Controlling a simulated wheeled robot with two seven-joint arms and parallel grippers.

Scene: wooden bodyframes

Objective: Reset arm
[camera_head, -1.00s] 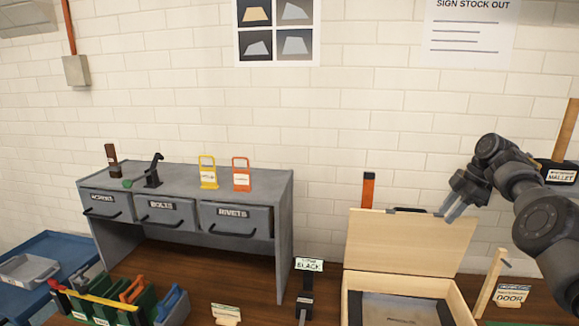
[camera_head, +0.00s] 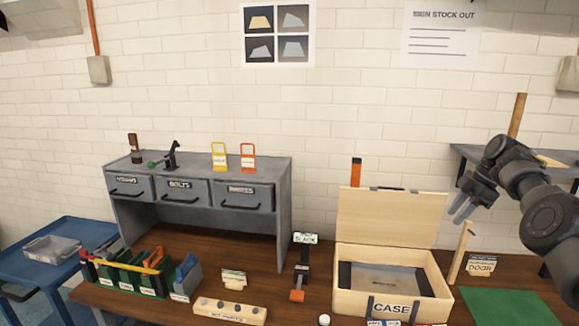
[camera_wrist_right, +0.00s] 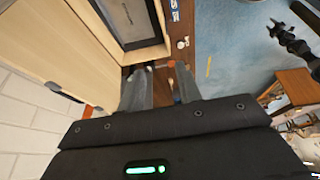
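My right arm comes in from the right in the head view. Its gripper (camera_head: 461,208) points down and left, just right of the raised lid (camera_head: 392,218) of the wooden case (camera_head: 394,304). In the right wrist view the two fingers (camera_wrist_right: 162,88) stand apart with nothing held between them. The open case (camera_wrist_right: 82,38) lies beyond them at upper left in that view. My left gripper is in neither current view.
A grey drawer unit (camera_head: 205,162) stands at the back left. A green parts tote (camera_head: 128,272), a wooden block (camera_head: 230,311) and a black clamp-like tool (camera_head: 302,265) are on the bench. A green mat (camera_head: 512,306) lies right of the case.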

